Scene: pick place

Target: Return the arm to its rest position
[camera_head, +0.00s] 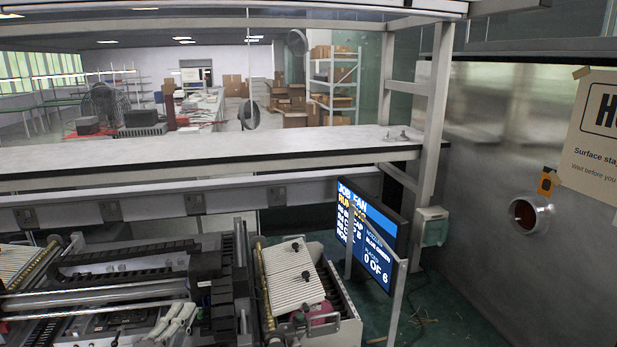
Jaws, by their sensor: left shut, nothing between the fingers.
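Two pale, slim parts lying close together at the lower left look like my left gripper (176,319), over the machine. They are hard to tell from the machine parts around them. The gripper is shut, and I see nothing held in it. The arm behind it cannot be made out clearly. My right gripper is not in the view.
A machine with metal rails (90,294) and a ribbed pale feeder bank (291,276) fills the lower left. A blue display (366,235) reading "0 OF 6" stands right of it. A long pale ledge (200,153) runs behind.

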